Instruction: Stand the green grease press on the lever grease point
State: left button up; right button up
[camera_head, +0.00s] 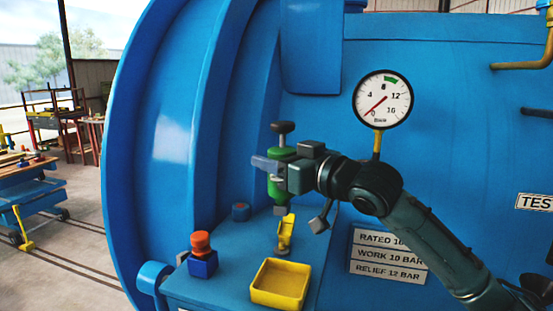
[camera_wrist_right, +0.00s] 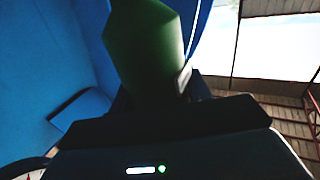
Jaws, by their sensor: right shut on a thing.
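The green grease press (camera_head: 277,187) is upright in the head view, with a dark knob on top and a small grey tip at its bottom. My right gripper (camera_head: 275,167) is shut around its upper body and holds it above the blue ledge. In the right wrist view the press (camera_wrist_right: 148,45) is a dark green shape between the fingers. A yellow lever (camera_head: 286,230) stands just below the press tip. I cannot tell whether the tip touches it, and the grease point itself is not clear. My left gripper is not in view.
The blue ledge (camera_head: 225,285) carries a yellow tray (camera_head: 280,305) in front, a blue box with an orange-red knob (camera_head: 202,245) at left, and a small blue fitting (camera_head: 241,212) behind. The blue vessel wall rises behind, with a pressure gauge (camera_head: 383,99) right of my gripper.

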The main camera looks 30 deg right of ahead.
aim_at(288, 201)
jog(key=shift+f+b, duration=0.45)
jog(key=shift+f, duration=0.2)
jog(key=shift+f+b, duration=0.6)
jog(key=shift+f, duration=0.2)
jog(key=shift+f+b, duration=0.95)
jog(key=shift+f, duration=0.25)
pick_arm(q)
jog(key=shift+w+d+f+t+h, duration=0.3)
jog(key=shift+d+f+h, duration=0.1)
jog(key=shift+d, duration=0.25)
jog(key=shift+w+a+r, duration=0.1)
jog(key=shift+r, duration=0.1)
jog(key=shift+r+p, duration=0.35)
jog(key=shift+p, duration=0.2)
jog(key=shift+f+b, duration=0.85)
pick_arm(e)
jog(key=shift+f, duration=1.15)
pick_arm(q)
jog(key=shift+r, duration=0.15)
pick_arm(e)
jog(key=shift+r, duration=0.1)
